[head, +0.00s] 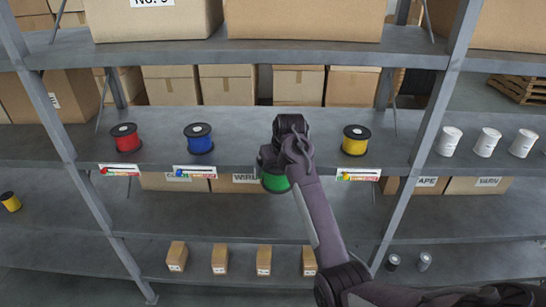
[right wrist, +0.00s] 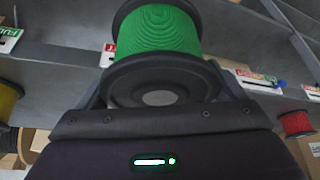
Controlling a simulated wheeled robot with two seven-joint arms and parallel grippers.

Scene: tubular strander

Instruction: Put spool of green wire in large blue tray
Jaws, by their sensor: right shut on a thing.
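The spool of green wire (head: 274,182) is at the middle shelf level in the head view, between the blue and yellow spools. My right gripper (head: 268,158) is shut on it and hides most of it. In the right wrist view the green spool (right wrist: 158,38) fills the upper middle, its black flange against my gripper (right wrist: 160,100). I cannot tell whether the spool touches the shelf. My left gripper is not in view. No large blue tray shows in either view.
A red spool (head: 124,138), a blue spool (head: 199,138) and a yellow spool (head: 355,140) stand on the same shelf (head: 80,145). White spools (head: 486,142) stand to the right. A grey upright (head: 425,130) is right of my arm. Cardboard boxes fill other levels.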

